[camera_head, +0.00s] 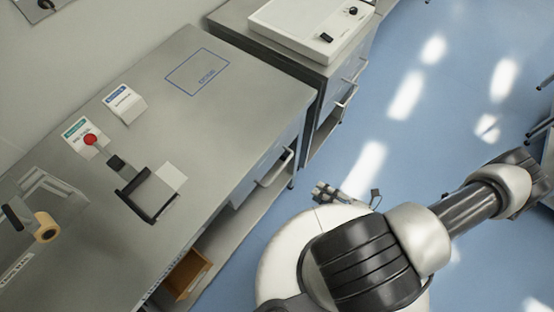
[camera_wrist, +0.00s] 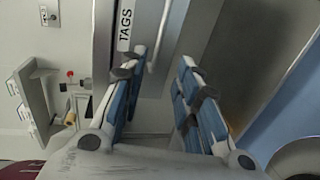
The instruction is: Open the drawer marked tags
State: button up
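The drawer front with the TAGS label (camera_wrist: 126,25) is at the top centre of the wrist view. The label stands on end there. A pale bar handle (camera_wrist: 158,42) runs beside it. My gripper (camera_wrist: 163,60) is open, with its blue-padded fingers spread. The lower end of the handle shows in the gap between the fingers in the picture; I cannot tell whether it is between them in depth, and no contact shows. In the head view a drawer handle (camera_head: 275,168) shows on the bench front, but no label is readable there. The drawer looks shut.
The grey bench (camera_head: 225,115) carries a red button (camera_head: 90,140), small label boxes (camera_head: 124,103) and a black-handled device (camera_head: 147,194). An open shelf with a brown bin (camera_head: 187,273) is below. A second cabinet (camera_head: 318,78) adjoins it.

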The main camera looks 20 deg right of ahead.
aim_at(279, 170)
jog(key=b+x, duration=0.2)
jog(key=x, duration=1.5)
jog(key=shift+w+a, duration=0.1)
jog(key=shift+w, duration=0.05)
grip_shut()
dwell(0.4)
